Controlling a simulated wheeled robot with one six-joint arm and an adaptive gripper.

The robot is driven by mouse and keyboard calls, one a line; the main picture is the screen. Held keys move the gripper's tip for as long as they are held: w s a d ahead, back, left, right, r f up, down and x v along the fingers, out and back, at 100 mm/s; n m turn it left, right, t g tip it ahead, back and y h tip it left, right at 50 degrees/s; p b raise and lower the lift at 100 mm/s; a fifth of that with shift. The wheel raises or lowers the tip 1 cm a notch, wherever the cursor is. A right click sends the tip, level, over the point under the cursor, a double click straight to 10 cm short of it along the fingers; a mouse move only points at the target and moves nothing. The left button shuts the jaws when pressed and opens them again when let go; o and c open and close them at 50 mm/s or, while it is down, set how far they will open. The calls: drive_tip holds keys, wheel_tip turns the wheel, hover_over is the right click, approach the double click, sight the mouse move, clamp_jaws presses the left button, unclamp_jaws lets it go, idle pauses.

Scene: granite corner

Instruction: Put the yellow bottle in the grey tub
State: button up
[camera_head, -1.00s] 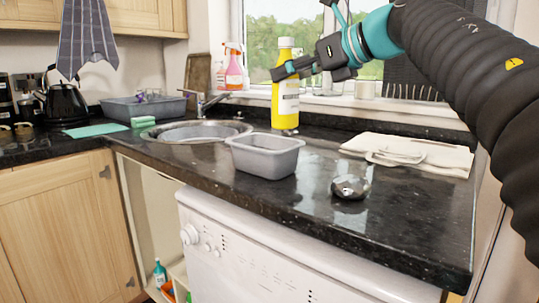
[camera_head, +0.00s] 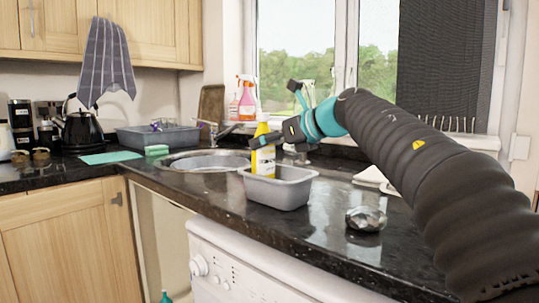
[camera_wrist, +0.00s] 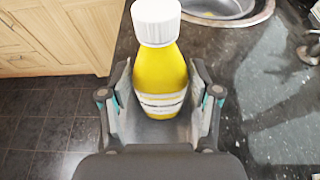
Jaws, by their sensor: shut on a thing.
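The yellow bottle (camera_head: 264,160) with a white cap and pale label is upright in the head view. It overlaps the far rim of the grey tub (camera_head: 280,193), and its lower end is hidden behind the near wall, so it reaches down into the tub. Whether it touches the tub floor cannot be seen. My gripper (camera_head: 266,140) is shut around the bottle's upper body. In the wrist view the bottle (camera_wrist: 160,75) stands between the two fingers of my gripper (camera_wrist: 160,105), cap towards the camera.
The sink (camera_head: 208,162) lies left of the tub, with a faucet (camera_head: 216,133) behind. A shiny metal object (camera_head: 366,218) stands on the dark counter to the right. Folded cloth (camera_head: 372,177) lies behind it. Spray bottles (camera_head: 246,98) stand by the window.

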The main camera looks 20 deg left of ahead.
drive_tip(key=shift+f, duration=1.1)
drive_tip(key=shift+f+b, duration=0.1)
drive_tip(key=shift+b, duration=0.2)
drive_tip(key=o, duration=1.7)
drive_tip(key=shift+c, duration=0.2)
drive_tip(key=v, duration=1.2)
drive_tip(key=shift+s, duration=0.1)
